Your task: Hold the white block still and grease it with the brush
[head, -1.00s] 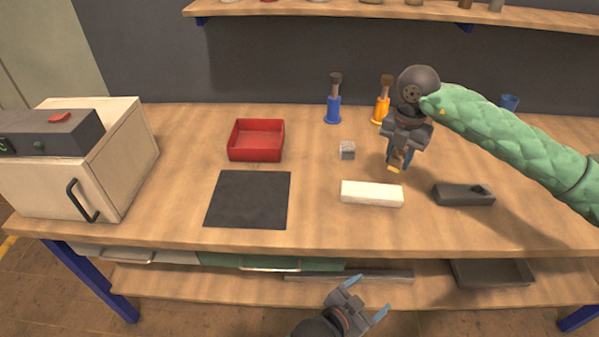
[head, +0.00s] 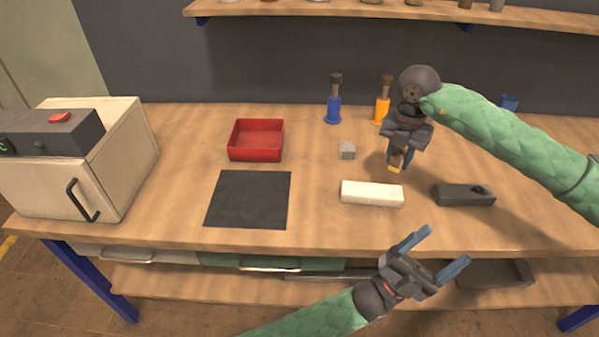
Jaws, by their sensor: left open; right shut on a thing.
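The white block (head: 372,193) lies flat on the bench, right of the dark mat, with nothing touching it. My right gripper (head: 397,160) points down just behind and above the block's right end. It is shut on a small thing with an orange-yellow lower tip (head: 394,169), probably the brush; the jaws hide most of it. My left gripper (head: 449,246) is open and empty in front of the bench's front edge, below and right of the block, its blue fingers spread toward the upper right.
Blue (head: 333,110) and orange (head: 382,109) dark-topped items stand at the back. A red tray (head: 257,142), black mat (head: 248,199) and cream oven-like box (head: 125,150) are left.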

